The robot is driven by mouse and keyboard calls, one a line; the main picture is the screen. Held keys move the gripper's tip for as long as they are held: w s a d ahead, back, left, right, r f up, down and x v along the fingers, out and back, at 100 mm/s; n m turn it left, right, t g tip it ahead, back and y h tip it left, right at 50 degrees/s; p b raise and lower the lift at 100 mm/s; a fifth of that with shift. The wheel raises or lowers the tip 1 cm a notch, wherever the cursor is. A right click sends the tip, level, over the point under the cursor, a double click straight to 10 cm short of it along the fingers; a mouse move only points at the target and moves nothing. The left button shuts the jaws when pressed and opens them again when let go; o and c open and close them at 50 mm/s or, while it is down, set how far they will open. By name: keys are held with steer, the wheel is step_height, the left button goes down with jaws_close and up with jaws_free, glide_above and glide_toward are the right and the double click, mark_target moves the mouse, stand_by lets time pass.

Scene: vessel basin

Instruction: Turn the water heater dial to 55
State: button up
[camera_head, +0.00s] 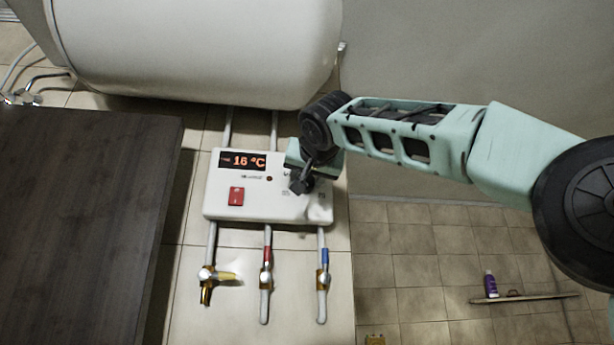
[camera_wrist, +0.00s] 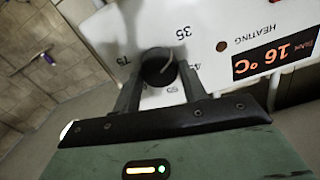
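The white water heater control box (camera_head: 225,207) is on the wall in the head view, with a lit display (camera_head: 243,161) reading 16 °C. My gripper (camera_head: 302,182) is at the right part of its front and hides the dial there. In the wrist view, the round black dial (camera_wrist: 157,66) has a pale pointer line toward its upper right. Printed numbers around it include 35 above and 75 at left; those near the right finger are partly hidden. My gripper (camera_wrist: 161,78) is open, its fingertips on either side of the dial, with small gaps apparent.
A red switch (camera_head: 236,196) is on the box's lower left. Pipes with valves (camera_head: 266,278) hang below. A large white tank (camera_head: 200,50) is above, and a dark wooden surface (camera_head: 80,220) stands at left. A small shelf (camera_head: 525,297) with a purple bottle is at lower right.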

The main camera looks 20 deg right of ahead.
steer(key=shift+m, duration=0.3)
steer(key=m+b, duration=0.4)
steer(key=m, duration=0.7)
steer(key=shift+f+b, duration=0.15)
steer(key=shift+b, duration=0.25)
steer(key=m+b, duration=0.1)
steer(key=m, duration=0.5)
steer(key=shift+f, duration=0.15)
steer(key=m, duration=0.6)
steer(key=shift+f, duration=0.2)
steer(key=o, duration=1)
steer(key=shift+s, duration=0.1)
